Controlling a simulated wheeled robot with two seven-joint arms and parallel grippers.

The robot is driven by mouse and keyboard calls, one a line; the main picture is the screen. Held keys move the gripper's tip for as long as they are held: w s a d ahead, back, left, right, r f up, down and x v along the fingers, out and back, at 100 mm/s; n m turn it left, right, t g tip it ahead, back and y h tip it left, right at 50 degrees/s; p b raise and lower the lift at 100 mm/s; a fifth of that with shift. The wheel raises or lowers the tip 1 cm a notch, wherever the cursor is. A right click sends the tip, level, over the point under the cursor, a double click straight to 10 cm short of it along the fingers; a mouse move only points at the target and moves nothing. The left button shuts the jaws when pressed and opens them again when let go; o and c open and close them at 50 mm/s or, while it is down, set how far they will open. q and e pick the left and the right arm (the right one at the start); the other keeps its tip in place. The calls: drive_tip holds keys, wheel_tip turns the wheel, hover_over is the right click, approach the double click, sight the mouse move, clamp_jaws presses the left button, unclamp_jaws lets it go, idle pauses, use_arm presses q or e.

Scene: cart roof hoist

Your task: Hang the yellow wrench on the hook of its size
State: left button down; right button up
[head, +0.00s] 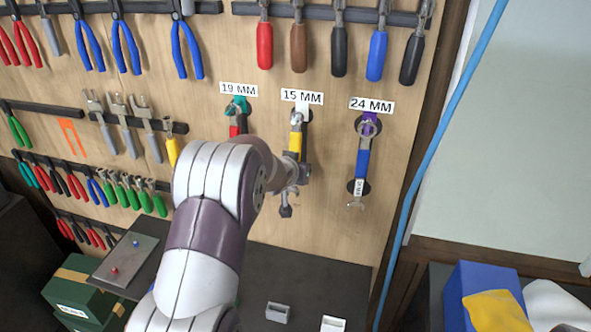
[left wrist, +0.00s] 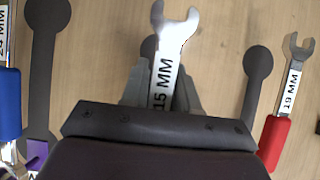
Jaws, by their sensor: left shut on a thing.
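The yellow wrench (head: 294,142) hangs upright in front of the pegboard, under the 15 MM label (head: 302,97). My left gripper (head: 292,174) is shut on its lower shaft. In the left wrist view the wrench's open end and "15 MM" marking (left wrist: 163,82) show between my fingers (left wrist: 165,100). The wrench's upper ring end (head: 296,118) is at the white hook (head: 304,108) below the 15 MM label. I cannot tell whether the hook passes through the ring. My right gripper is not in view.
The red wrench (head: 234,128) hangs on a teal hook under 19 MM, partly behind my arm. The blue wrench (head: 362,162) hangs on a purple hook under 24 MM. Pliers and other tools fill racks above and left. A dark bench top (head: 310,283) lies below.

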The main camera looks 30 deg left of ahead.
use_arm(q)
drive_tip(key=c, duration=0.8)
unclamp_jaws()
drive_tip(key=p+v, duration=0.1)
drive_tip(key=v, duration=1.1)
drive_tip(key=shift+s+r, duration=0.25)
